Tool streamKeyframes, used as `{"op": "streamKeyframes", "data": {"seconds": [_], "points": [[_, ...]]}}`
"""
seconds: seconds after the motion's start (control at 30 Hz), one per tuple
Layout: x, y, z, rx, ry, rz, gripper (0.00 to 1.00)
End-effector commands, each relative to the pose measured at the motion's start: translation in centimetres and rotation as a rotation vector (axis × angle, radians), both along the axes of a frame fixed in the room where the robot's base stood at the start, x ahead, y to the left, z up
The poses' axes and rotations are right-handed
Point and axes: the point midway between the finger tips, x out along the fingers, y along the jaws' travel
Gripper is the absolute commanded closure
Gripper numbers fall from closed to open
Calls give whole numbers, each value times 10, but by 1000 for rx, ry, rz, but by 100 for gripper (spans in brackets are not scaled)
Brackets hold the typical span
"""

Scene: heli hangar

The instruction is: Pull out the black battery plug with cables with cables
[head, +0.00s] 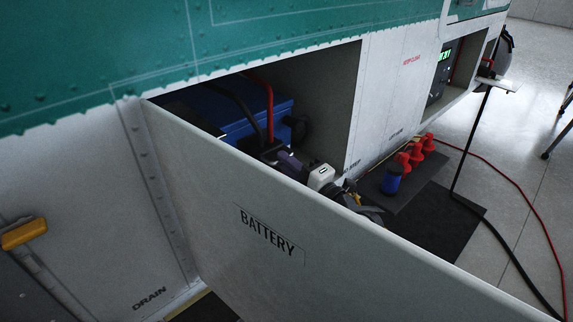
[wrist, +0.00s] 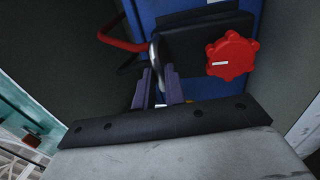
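The black battery plug (wrist: 190,38) sits against the blue battery (wrist: 165,12) in the wrist view, with a red knob (wrist: 232,54) on its right. A red cable (wrist: 118,41) runs off to the left. My gripper's purple-grey fingers (wrist: 159,78) reach to the plug's left part, with a narrow gap between them. A dark, pale-edged part (wrist: 154,52) stands at their tips; whether they grip it is unclear. In the head view, my gripper (head: 284,160) is inside the compartment before the blue battery (head: 233,112), below the red (head: 268,105) and black cables (head: 238,100). The plug is mostly hidden there.
The open door panel marked BATTERY (head: 230,205) stands in front of the compartment and hides its lower part. Grey compartment walls (head: 325,100) are close on the right.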

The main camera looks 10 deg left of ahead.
Motion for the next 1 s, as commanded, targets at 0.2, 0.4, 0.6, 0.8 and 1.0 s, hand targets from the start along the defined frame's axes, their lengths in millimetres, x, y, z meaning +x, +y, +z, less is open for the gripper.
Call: {"op": "streamKeyframes", "data": {"seconds": [0.2,0.4,0.6,0.8,1.0], "points": [[0,-1,-1,-1,1,-3,68],[0,-1,-1,0,0,-3,68],[-8,-15,-6,2,-1,-5,68],[-32,-51,-16,0,-1,-8,68],[-56,-87,-22,1,0,-8,68]]}}
